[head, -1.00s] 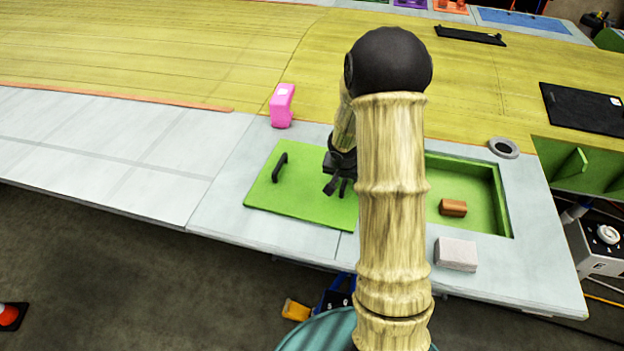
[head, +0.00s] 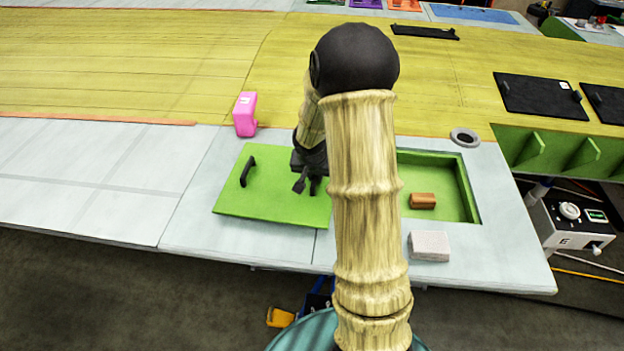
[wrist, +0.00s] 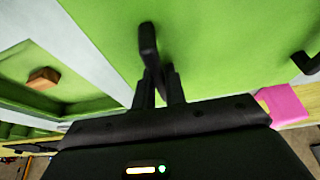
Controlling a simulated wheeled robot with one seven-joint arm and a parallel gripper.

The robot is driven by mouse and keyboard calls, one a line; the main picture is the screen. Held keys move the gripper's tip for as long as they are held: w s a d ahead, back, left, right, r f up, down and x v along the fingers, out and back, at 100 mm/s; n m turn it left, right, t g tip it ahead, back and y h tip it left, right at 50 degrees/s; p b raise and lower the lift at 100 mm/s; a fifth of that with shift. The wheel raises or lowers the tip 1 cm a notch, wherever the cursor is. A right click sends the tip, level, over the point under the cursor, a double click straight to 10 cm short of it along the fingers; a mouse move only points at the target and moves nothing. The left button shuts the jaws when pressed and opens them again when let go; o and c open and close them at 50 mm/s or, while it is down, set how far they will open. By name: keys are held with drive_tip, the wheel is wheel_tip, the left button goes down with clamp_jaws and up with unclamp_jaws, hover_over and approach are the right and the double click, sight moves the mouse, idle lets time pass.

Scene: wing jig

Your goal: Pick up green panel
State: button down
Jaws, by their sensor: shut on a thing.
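The green panel (head: 265,200) is a flat bright green plate on the pale work surface, left of the green-lined recess. It has a black handle (head: 248,171) near its left end. My gripper (head: 307,186) is at the panel's right part. In the wrist view my gripper (wrist: 160,82) is shut on a second black handle (wrist: 149,45) of the panel, and the panel (wrist: 215,40) fills the upper right. My arm hides the panel's right edge in the head view. I cannot tell whether the panel is clear of the surface.
The open green recess (head: 462,190) holds an orange-brown block (head: 423,201). A pale block (head: 429,246) lies in front of it, and a grey ring (head: 465,137) behind. A pink object (head: 245,114) stands behind the panel. Black panels (head: 540,96) lie on the yellow surface at right.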

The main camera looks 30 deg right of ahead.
wheel_tip(320, 180, up, 8)
drive_tip(key=shift+f, duration=0.1)
idle(0.6)
